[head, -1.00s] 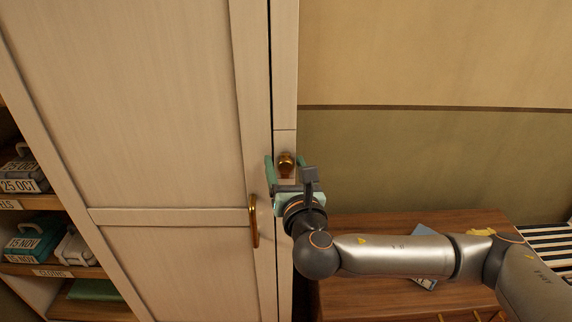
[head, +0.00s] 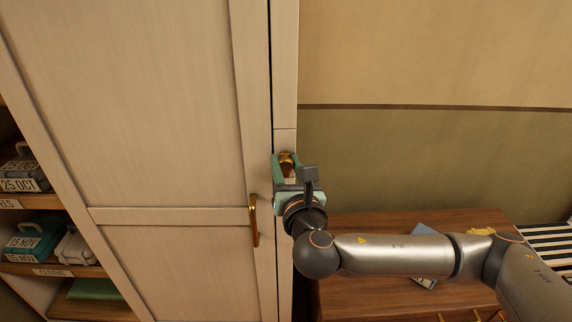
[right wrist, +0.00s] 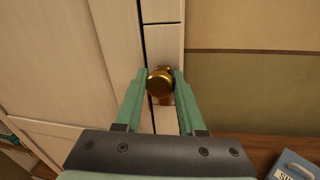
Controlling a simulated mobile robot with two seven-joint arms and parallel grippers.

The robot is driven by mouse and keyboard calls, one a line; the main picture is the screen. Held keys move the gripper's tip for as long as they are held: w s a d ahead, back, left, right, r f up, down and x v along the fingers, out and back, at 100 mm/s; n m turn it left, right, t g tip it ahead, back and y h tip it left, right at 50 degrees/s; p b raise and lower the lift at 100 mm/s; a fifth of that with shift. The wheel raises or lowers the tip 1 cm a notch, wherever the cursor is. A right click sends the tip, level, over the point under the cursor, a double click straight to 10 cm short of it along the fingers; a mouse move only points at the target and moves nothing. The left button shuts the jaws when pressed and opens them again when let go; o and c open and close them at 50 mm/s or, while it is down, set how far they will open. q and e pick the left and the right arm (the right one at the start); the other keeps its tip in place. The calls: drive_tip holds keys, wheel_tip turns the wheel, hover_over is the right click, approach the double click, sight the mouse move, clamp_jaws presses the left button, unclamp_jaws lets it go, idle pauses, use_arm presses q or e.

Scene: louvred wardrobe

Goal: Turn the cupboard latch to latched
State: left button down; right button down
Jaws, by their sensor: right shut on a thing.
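The brass cupboard latch (head: 287,160) is on the narrow frame strip at the right edge of the cream wardrobe door (head: 150,110). It also shows in the right wrist view (right wrist: 160,82) as a round brass knob with a part of it reaching below. My right gripper (head: 287,163) is at the latch, its two green fingers shut on it from either side; the fingers also show in the right wrist view (right wrist: 160,84). The fingers partly hide the latch in the head view. The door looks closed. My left gripper is not in view.
A brass door handle (head: 253,220) stands just left of and below the latch. Open shelves with labelled boxes (head: 33,236) are at the far left. The wall to the right is bare.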

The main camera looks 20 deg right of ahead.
drive_tip(key=shift+f, duration=0.1)
drive_tip(key=m+b, duration=0.2)
drive_tip(key=m, duration=0.2)
drive_tip(key=shift+f+m+t+b, duration=0.15)
drive_tip(key=shift+m+t+b, duration=0.15)
drive_tip(key=shift+b, duration=0.05)
drive_tip(key=m+b, duration=0.1)
drive_tip(key=m, duration=0.2)
drive_tip(key=m+h+b, duration=0.1)
drive_tip(key=m+b, duration=0.1)
drive_tip(key=m, duration=0.2)
drive_tip(key=shift+t+h, duration=0.3)
drive_tip(key=shift+t, duration=0.1)
drive_tip(key=m+h+b, duration=0.1)
drive_tip(key=m, duration=0.2)
drive_tip(key=m+b, duration=0.2)
drive_tip(key=m, duration=0.1)
drive_tip(key=shift+m+h, duration=0.3)
drive_tip(key=shift+h, duration=0.1)
drive_tip(key=shift+m, duration=0.6)
drive_tip(key=shift+r+m, duration=0.2)
drive_tip(key=shift+m, duration=0.2)
